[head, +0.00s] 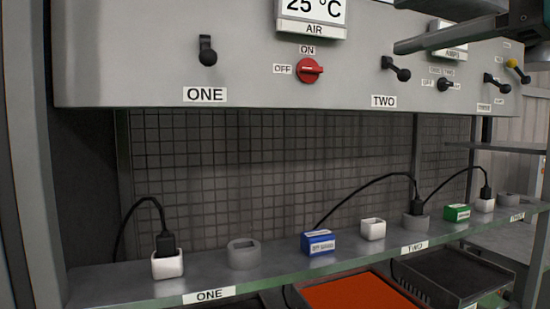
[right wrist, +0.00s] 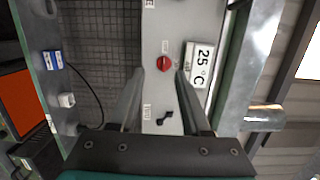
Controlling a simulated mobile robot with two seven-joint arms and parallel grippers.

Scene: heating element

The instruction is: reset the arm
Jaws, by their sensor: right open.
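My right gripper (head: 398,26) comes in from the upper right in the head view, in front of the upper part of the grey control panel (head: 140,60). In the right wrist view its two fingers (right wrist: 158,82) stand apart with nothing between them. The panel shows behind the fingers, with the red knob (right wrist: 164,63) near the fingertips and a black lever (right wrist: 165,118) between the fingers in the picture. My left gripper is in neither view.
The panel also carries a temperature display (head: 312,10) and black levers (head: 207,50). A shelf (head: 120,287) below holds a blue block (head: 318,242), a green block (head: 457,212), white sockets (head: 168,264) and grey holders (head: 243,254). An orange surface (head: 355,292) lies below the shelf.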

